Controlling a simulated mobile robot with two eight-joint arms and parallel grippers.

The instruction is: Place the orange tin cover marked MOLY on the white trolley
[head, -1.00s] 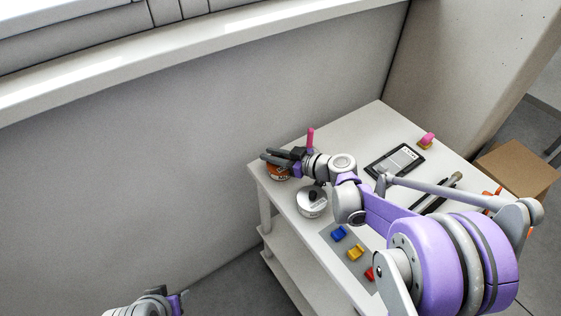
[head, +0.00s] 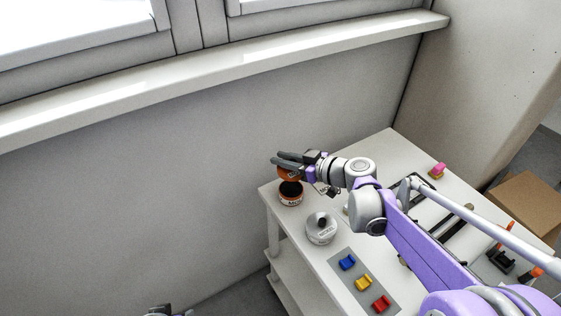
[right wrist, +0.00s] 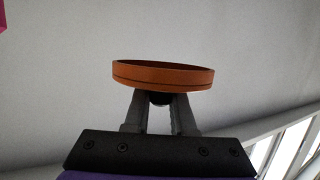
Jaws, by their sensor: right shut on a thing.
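The orange tin cover (head: 288,174) is held by my right gripper (head: 286,161) just above the open tin (head: 291,195). The tin shows a dark opening and stands near the left corner of the white trolley (head: 385,145). In the right wrist view the cover (right wrist: 163,77) is a shallow orange disc, and the fingers of the gripper (right wrist: 160,100) are shut on a dark knob beneath it. Its marking cannot be read. My left gripper (head: 167,311) barely shows at the bottom edge; its jaws cannot be made out.
A grey mat holds blue (head: 347,262), yellow (head: 363,284) and red (head: 381,304) pieces. A pink item (head: 437,171) is at the far side. A wall and sill (head: 240,70) stand behind the trolley.

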